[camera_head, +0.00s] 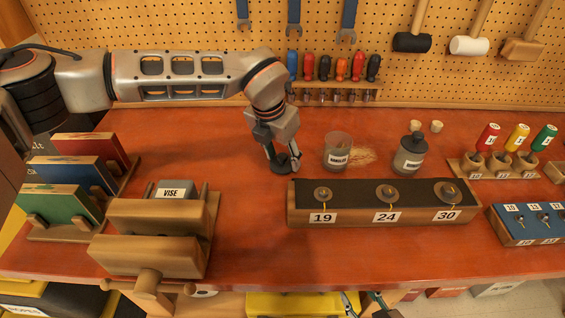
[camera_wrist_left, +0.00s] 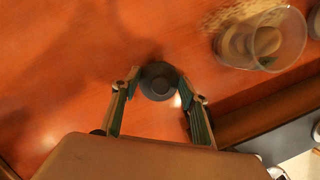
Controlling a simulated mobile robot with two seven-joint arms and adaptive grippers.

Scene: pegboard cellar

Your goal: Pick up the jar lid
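The jar lid (camera_head: 281,167) is a small dark round disc at bench height, left of a clear glass jar (camera_head: 337,152). In the left wrist view the lid (camera_wrist_left: 159,81) shows from above as a dark grey disc with a round knob. My left gripper (camera_head: 284,160) points down over it, one finger on each side. In the left wrist view the left gripper (camera_wrist_left: 159,84) has its fingertips very close to the lid's edges. I cannot tell whether they press on it or whether the lid touches the bench.
A wooden block (camera_head: 384,215) marked 19, 24, 30 lies in front right of the lid. A dark-topped jar (camera_head: 410,154) stands farther right. A wooden vise (camera_head: 155,230) and book-like panels (camera_head: 67,188) are at left. The bench in front of the lid is clear.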

